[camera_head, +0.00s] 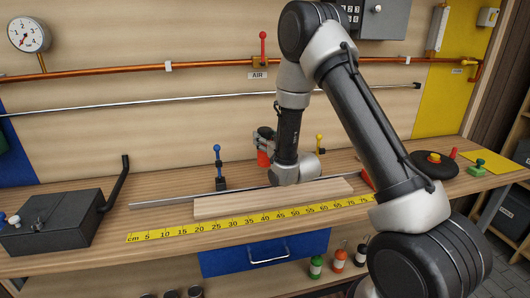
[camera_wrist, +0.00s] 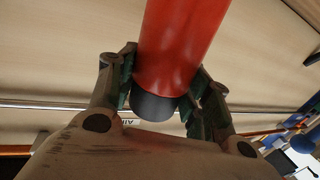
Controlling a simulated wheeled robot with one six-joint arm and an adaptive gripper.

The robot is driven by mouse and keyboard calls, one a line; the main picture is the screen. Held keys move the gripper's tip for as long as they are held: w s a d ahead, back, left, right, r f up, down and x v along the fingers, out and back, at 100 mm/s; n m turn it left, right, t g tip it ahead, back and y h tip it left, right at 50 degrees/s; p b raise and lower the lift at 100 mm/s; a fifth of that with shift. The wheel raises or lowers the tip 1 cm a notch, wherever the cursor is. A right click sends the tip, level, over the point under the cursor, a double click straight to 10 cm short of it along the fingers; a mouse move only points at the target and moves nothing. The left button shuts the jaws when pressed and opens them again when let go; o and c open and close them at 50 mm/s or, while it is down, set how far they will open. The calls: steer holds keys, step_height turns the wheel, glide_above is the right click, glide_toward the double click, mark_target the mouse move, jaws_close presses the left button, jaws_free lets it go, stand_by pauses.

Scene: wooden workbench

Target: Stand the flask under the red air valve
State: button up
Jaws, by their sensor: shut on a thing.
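The red flask (camera_wrist: 178,45) with a dark end (camera_wrist: 154,105) is between the two fingers of my gripper (camera_wrist: 165,80) in the wrist view, which are shut on it. In the head view my gripper (camera_head: 264,134) is near the back wall, and a small red part of the flask (camera_head: 263,158) shows beside my wrist. My arm hides the rest, so I cannot tell whether it touches the bench. The red air valve (camera_head: 263,48) stands up from the copper pipe, above the flask in the picture. Its AIR label (camera_head: 258,75) is just below the pipe.
A thin metal rail (camera_head: 130,103) runs along the wall. A black disc with a red knob (camera_head: 434,160) lies right.

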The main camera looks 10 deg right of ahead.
steer(key=shift+f, duration=2.1)
steer(key=shift+f, duration=0.15)
steer(key=o, duration=1.3)
